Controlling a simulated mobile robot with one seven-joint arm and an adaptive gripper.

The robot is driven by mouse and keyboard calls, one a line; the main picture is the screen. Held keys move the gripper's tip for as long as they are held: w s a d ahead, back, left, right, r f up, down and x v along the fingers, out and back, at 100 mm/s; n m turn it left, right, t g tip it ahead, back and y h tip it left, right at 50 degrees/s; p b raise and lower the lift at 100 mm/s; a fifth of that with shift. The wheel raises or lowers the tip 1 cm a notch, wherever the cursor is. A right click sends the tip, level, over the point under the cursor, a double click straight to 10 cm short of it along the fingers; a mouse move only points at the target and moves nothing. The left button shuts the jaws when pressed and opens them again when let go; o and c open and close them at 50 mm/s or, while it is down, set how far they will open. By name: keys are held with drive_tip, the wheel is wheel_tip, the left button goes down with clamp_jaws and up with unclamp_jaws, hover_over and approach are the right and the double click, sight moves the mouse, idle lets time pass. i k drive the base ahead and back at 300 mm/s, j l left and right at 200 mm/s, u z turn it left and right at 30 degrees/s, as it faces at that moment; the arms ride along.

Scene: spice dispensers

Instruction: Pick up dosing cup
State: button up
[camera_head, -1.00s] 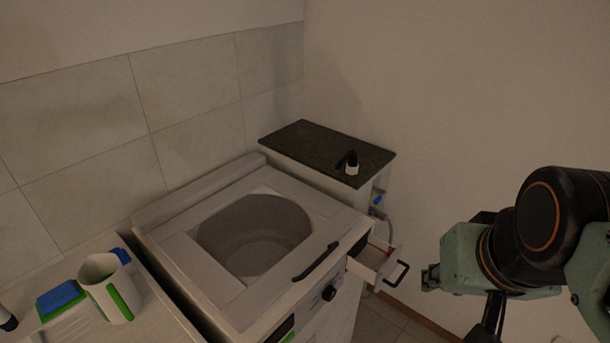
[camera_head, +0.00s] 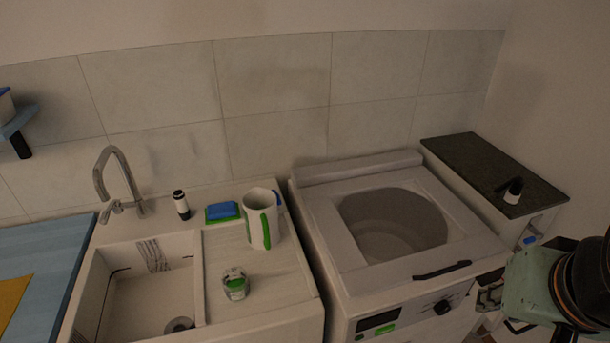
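A small clear-and-white cup with green on it (camera_head: 236,285) stands on the sink's drainboard, right of the basin; it looks like the dosing cup. A larger white jug with a green stripe (camera_head: 259,222) stands behind it. My gripper (camera_head: 488,297) is at the right, in front of the washing machine's right corner, far from the small cup. Its fingers are small and dark here, and I cannot tell whether they are open or shut.
A blue-and-green sponge (camera_head: 222,211), a dark bottle with a white band (camera_head: 181,205) and a tap (camera_head: 118,180) are behind. A dark-topped cabinet (camera_head: 470,165) with a small black-and-white bottle (camera_head: 513,191) stands right.

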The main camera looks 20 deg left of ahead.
sight(234, 280)
drive_tip(key=u, duration=1.8)
drive_tip(key=z, duration=2.45)
drive_tip(key=u, duration=2.45)
drive_tip(key=k+j, duration=0.05)
